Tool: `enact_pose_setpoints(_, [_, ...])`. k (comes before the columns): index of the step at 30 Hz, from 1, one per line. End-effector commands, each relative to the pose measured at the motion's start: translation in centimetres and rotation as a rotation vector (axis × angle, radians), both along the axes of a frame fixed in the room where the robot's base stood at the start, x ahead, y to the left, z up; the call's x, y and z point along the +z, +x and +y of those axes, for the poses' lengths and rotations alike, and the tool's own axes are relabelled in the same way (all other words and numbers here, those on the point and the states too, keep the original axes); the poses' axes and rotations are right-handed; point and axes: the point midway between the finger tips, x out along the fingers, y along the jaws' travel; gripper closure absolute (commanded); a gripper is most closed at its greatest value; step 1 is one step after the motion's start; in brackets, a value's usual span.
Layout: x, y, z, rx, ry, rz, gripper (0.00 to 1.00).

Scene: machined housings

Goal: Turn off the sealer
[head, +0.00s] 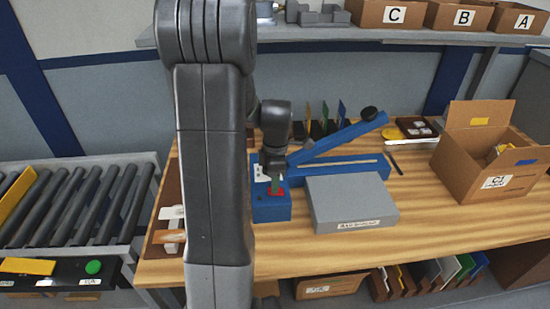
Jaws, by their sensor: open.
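My gripper (274,184) points down just over this box, close to the red part. It is open and holds nothing that I can see. Whether it touches the red part cannot be told. The switch's position is too small to read.
A grey labelled box (350,204) lies in front of the sealer. An open cardboard box (490,150) stands at the right. A roller conveyor (70,205) is at the left. A shelf (400,36) with lettered boxes runs above the table. My arm hides part of the table's left side.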

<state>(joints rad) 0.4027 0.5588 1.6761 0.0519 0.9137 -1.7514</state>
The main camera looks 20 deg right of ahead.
Motion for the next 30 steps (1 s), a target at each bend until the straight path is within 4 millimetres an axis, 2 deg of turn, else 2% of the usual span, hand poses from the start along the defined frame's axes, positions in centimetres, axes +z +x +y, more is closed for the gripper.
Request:
enact_pose_setpoints(9, [7.2, 0.0, -0.4, 0.0, -0.002, -0.006, 0.51])
enact_pose_setpoints(15, [10.0, 0.0, -0.5, 0.0, -0.001, -0.003, 0.51])
enact_pose_setpoints(20, [10.7, -0.1, -0.5, 0.0, 0.0, 0.0, 0.51])
enact_pose_setpoints(30, [10.7, -0.1, -0.5, 0.0, 0.0, 0.0, 0.51])
